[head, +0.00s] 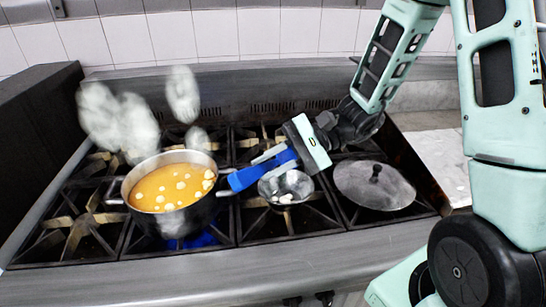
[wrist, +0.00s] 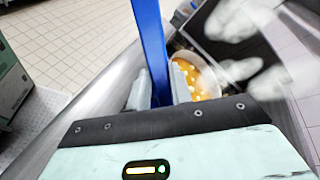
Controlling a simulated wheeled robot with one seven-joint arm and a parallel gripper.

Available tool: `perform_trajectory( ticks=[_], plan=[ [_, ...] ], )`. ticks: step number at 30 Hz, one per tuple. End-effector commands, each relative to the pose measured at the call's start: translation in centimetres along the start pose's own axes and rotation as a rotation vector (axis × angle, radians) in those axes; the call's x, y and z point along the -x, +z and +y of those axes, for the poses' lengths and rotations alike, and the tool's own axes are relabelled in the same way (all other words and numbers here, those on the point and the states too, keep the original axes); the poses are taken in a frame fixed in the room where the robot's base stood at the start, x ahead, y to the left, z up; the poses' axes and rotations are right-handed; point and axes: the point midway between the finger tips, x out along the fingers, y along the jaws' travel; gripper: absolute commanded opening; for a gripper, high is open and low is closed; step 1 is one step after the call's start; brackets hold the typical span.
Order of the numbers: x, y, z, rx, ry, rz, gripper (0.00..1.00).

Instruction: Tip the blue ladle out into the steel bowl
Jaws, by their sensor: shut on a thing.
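My gripper (head: 273,158) is shut on the blue ladle (head: 248,176), above and just left of the steel bowl. The ladle's blue part reaches left and down to the right side of the pot; its cup is not clearly seen. In the wrist view the blue handle (wrist: 147,40) stands between my fingers (wrist: 160,90). The steel bowl (head: 300,181) sits on the stove, right of the pot, with a few white pieces in it. The pot (head: 190,216) holds orange soup with white bits.
Blue flame (head: 200,240) shows under the pot. A steel lid (head: 365,190) with a dark knob lies right of the bowl. Pale steam (head: 120,115) drifts above the pot and blurs the view behind it. A dark wall (head: 35,120) bounds the stove at left.

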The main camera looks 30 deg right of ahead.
Motion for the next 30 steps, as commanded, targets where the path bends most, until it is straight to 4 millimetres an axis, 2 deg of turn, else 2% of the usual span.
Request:
perform_trajectory(
  ticks=[1,30],
  plan=[
    [0.1,0.3,-0.6,-0.013,0.009,-0.001,0.00],
    [-0.1,-0.1,-4.2,-0.297,0.169,-0.002,0.00]
  ],
)
